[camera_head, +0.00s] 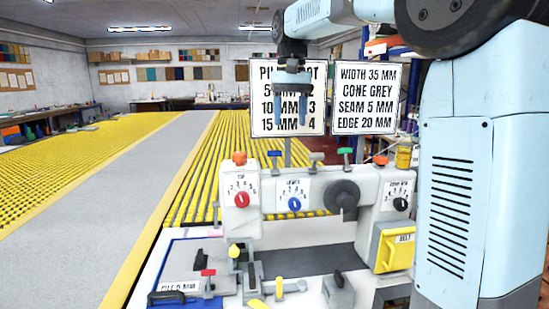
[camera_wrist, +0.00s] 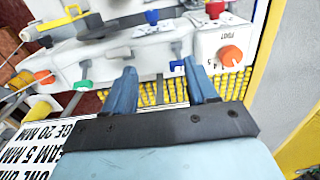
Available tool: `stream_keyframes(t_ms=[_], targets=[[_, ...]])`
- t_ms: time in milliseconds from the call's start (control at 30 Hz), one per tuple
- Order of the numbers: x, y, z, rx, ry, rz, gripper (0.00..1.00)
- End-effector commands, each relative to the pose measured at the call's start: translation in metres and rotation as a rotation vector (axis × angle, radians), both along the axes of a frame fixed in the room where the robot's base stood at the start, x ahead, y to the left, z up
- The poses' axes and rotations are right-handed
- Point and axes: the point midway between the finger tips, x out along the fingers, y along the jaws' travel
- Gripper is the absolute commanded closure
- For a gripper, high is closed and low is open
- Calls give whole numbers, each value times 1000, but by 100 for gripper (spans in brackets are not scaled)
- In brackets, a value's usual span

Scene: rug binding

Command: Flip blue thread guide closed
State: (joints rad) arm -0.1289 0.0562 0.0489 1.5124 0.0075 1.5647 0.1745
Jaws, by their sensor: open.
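The blue thread guide (camera_head: 274,154) is a small blue tab on a short post at the top edge of the white sewing machine (camera_head: 310,193), between an orange knob and a grey tab. It also shows in the wrist view (camera_wrist: 177,65), between my fingertips and nearer the right one. Whether its flap stands open or closed is too small to tell. My gripper (camera_head: 290,120) points down above the machine top, in front of the sign. In the wrist view my gripper (camera_wrist: 160,70) is open and empty, with its fingers apart and no clear contact with the guide.
Beside the guide along the machine top stand an orange knob (camera_head: 239,158), a grey tab (camera_head: 317,157), a green tab (camera_head: 345,152) and another orange knob (camera_head: 380,160). Sign boards (camera_head: 366,98) stand behind the machine. Dials and a yellow belt cover (camera_head: 397,250) are on its front.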

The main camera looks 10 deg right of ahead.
Motion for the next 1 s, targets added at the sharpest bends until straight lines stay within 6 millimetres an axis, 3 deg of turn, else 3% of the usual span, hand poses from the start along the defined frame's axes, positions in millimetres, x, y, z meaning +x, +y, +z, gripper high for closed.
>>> stream_keyframes(t_ms=[367,700,1000], targets=[[-86,-36,-18,6,-144,-5,43],[-159,-62,-54,5,-268,-6,43],[-193,-72,-78,3,-331,-6,43]])
